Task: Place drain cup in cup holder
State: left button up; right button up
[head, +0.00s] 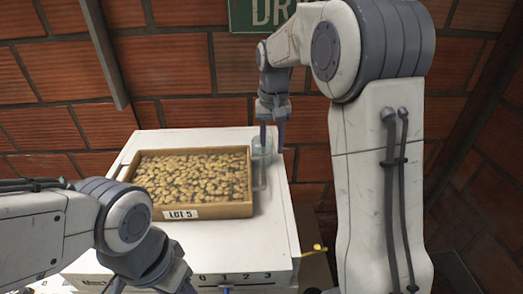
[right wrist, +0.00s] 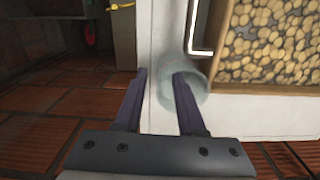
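The drain cup, a clear cup (head: 260,176), stands at the right side of the wooden tray on the white machine top. In the right wrist view the cup (right wrist: 196,101) shows as a pale see-through ring. My right gripper (head: 272,146) points down at the cup, its two dark fingers apart. In the right wrist view my gripper (right wrist: 158,82) has one finger overlapping the cup and the other beside it, with a gap between them. My left gripper (head: 150,284) is low at the left, its fingertips mostly cut off. I cannot make out the cup holder for certain.
The wooden tray (head: 247,209) full of pale beans, labelled LOT 5, sits close beside the cup. A white angled bracket (right wrist: 201,52) is near the tray in the right wrist view. A yellow-tipped part (head: 316,249) sticks out at the machine's right. A brick wall (head: 170,65) stands behind.

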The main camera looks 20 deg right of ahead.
jog(key=shift+f, duration=1.05)
grip_shut()
dwell(0.6)
